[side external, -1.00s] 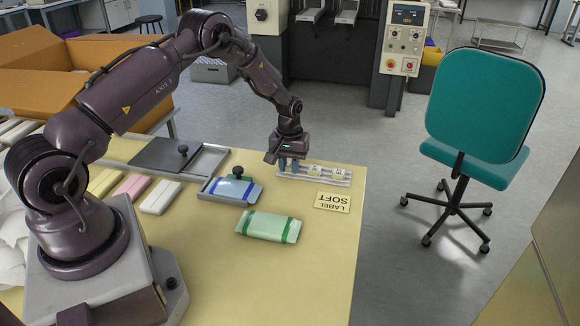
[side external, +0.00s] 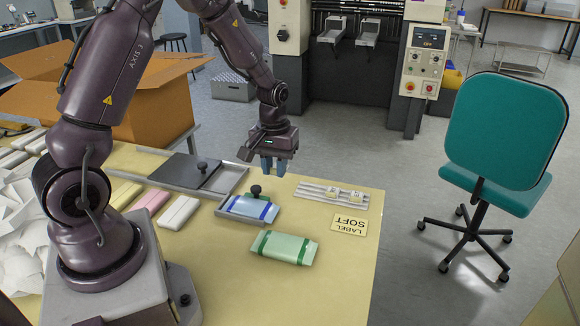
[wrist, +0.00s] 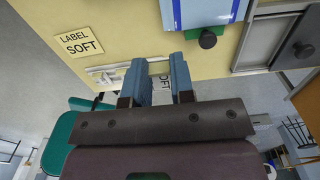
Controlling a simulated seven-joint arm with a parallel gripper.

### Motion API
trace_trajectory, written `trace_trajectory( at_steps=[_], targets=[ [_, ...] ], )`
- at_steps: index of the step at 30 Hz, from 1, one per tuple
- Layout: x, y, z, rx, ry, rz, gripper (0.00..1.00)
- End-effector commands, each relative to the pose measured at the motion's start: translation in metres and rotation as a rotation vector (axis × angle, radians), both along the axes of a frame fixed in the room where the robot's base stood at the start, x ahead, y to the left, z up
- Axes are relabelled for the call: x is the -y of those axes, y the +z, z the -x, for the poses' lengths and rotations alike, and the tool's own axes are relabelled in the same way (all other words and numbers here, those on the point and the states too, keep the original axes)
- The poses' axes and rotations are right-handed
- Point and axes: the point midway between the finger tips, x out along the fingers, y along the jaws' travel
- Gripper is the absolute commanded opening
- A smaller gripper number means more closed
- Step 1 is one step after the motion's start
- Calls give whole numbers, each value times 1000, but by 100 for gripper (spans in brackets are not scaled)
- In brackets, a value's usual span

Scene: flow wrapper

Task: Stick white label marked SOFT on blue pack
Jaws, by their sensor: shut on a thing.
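My gripper (side external: 273,168) hangs above the table, left of the label rack and behind the blue pack. In the wrist view its two blue fingers (wrist: 159,66) are shut on a white label (wrist: 165,82), with the letters "OFT" showing between them. The blue pack (side external: 248,208) lies in a shallow grey tray (side external: 227,218), under a black-knobbed clamp (side external: 255,190); the wrist view shows part of the pack (wrist: 205,12). The label rack (side external: 313,187) holds other small white labels. A card reading LABEL SOFT (side external: 348,224) lies in front of it.
A green pack (side external: 284,248) lies in front of the blue one. White, pink and yellow packs lie at left, near a grey plate with a black knob (side external: 188,170). A teal chair (side external: 503,140) stands beyond the table's right edge. The front right tabletop is clear.

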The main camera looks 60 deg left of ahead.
Motion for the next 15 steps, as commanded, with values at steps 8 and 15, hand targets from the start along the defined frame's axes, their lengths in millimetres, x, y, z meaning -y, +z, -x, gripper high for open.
trace_trajectory(
  at_steps=[8,15],
  targets=[
    [-12,-14,35,-6,5,2,1],
    [-34,-47,63,-4,-3,2,1]
  ],
)
